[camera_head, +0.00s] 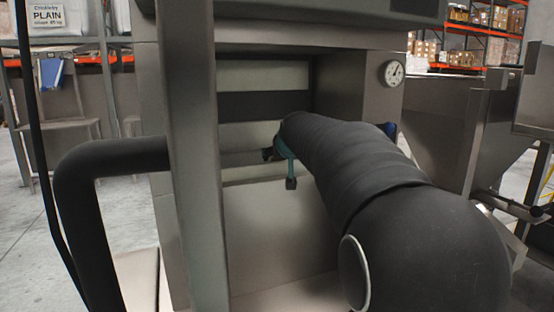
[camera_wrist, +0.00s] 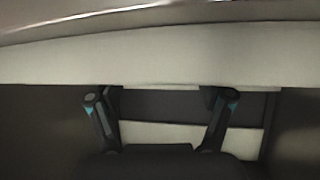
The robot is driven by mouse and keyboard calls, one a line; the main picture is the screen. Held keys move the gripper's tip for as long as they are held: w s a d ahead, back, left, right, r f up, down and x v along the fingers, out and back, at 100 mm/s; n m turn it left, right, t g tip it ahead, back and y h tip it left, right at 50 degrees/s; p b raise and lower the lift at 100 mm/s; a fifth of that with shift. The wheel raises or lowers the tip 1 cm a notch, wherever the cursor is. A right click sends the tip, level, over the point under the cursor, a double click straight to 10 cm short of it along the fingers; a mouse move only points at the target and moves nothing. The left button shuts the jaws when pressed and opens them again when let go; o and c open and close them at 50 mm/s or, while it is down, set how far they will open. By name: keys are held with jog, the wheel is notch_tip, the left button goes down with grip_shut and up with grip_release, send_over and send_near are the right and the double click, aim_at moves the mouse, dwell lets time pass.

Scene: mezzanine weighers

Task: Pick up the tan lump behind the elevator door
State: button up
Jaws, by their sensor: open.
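No tan lump can be made out in either view. A grey metal housing (camera_head: 150,100) has a square opening, with pale slats (camera_head: 262,75) and a dark band (camera_head: 262,105) inside it. I cannot tell which part is the elevator door. My arm reaches to this opening, and the teal and black part of my gripper (camera_head: 283,160) shows at its lower middle, partly hidden by the arm. In the wrist view my gripper (camera_wrist: 160,98) has its two fingers wide apart, with nothing seen between them but the pale and dark bands behind.
A grey upright post (camera_head: 197,160) stands in front of the housing at left, close to a thick black pipe (camera_head: 75,180). A round dial gauge (camera_head: 393,72) is on the housing's right face. Metal hoppers (camera_head: 440,130) stand at right. Open floor shows at far left.

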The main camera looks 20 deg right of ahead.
jog(key=shift+x, duration=2.2)
jog(key=shift+r, duration=0.15)
jog(key=c, duration=1.2)
